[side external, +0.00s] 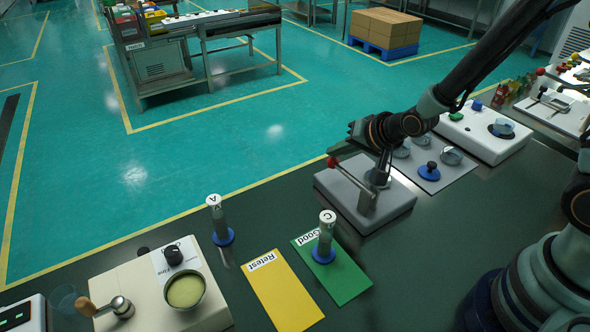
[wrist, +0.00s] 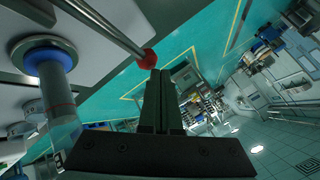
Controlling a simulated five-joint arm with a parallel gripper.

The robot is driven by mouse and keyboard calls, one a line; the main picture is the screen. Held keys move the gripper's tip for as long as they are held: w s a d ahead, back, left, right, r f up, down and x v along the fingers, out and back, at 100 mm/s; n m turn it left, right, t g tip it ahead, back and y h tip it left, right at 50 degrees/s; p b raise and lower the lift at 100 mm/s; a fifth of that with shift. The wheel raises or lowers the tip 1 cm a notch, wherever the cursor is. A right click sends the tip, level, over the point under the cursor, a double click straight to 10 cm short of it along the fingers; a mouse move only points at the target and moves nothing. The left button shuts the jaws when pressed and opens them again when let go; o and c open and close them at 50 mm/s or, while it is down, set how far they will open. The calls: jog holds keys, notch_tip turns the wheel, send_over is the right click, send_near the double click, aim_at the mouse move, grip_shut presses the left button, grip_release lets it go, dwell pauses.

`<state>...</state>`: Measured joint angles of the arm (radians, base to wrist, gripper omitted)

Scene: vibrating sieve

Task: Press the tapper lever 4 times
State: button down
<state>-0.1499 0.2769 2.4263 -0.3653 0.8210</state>
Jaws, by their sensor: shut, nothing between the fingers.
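The tapper (side external: 400,207) is a pale grey box on the dark bench, right of centre in the side view. Its metal lever (side external: 350,182) slants up and left to a red knob (side external: 332,162). The lever rod (wrist: 105,27) and red knob (wrist: 148,59) also show in the wrist view. My gripper (side external: 341,147) is shut and empty, with its fingertips close by the knob. In the wrist view, the shut fingers (wrist: 161,74) end just beside the knob; I cannot tell whether they touch it. A clear cylinder with a blue ring (wrist: 52,62) stands at the tapper, partly hidden in the side view.
Vial C (side external: 326,238) stands on the green Good card (side external: 345,280). Vial A (side external: 218,220) stands left of it, by the yellow Retest card (side external: 284,291). A beige unit with a bowl (side external: 186,290) is at front left. A grey plate with a blue knob (side external: 430,171) lies behind the tapper.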

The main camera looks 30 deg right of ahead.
jog(key=shift+f, duration=0.8)
dwell(0.7)
dwell(0.5)
jog(key=shift+r, duration=1.7)
jog(key=shift+r, duration=2.5)
notch_tip(320, 180, up, 4)
jog(key=shift+a+f, duration=0.1)
dwell(0.4)
